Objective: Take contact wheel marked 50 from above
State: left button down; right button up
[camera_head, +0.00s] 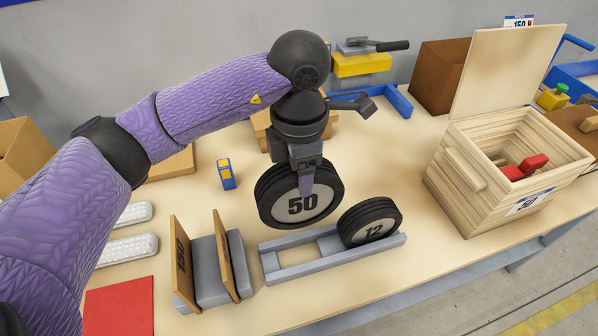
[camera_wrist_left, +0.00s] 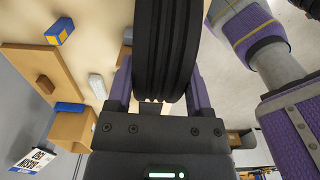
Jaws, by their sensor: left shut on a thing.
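The contact wheel marked 50 (camera_head: 275,201) is a black tyre with a pale face. It stands upright above the left part of the grey fixture tray (camera_head: 268,262). My left gripper (camera_head: 306,182) comes down from above and is shut on the wheel, with a finger over the face. In the left wrist view the ribbed tread of the wheel (camera_wrist_left: 166,50) sits between the two purple fingers of the left gripper (camera_wrist_left: 160,85). A smaller wheel marked 12 (camera_head: 352,229) leans in the tray's right end. My right gripper is not in view.
A wooden box (camera_head: 480,190) with a raised lid and red items inside stands at the right. Brown and grey plates (camera_head: 226,255) stand left of the tray. A small blue and yellow box (camera_head: 226,174) stands behind. A red mat (camera_head: 120,306) lies at front left.

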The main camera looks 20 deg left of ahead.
pick_arm(q)
notch_tip(320, 180, up, 9)
jog(key=p, duration=0.5)
jog(key=shift+p, duration=0.35)
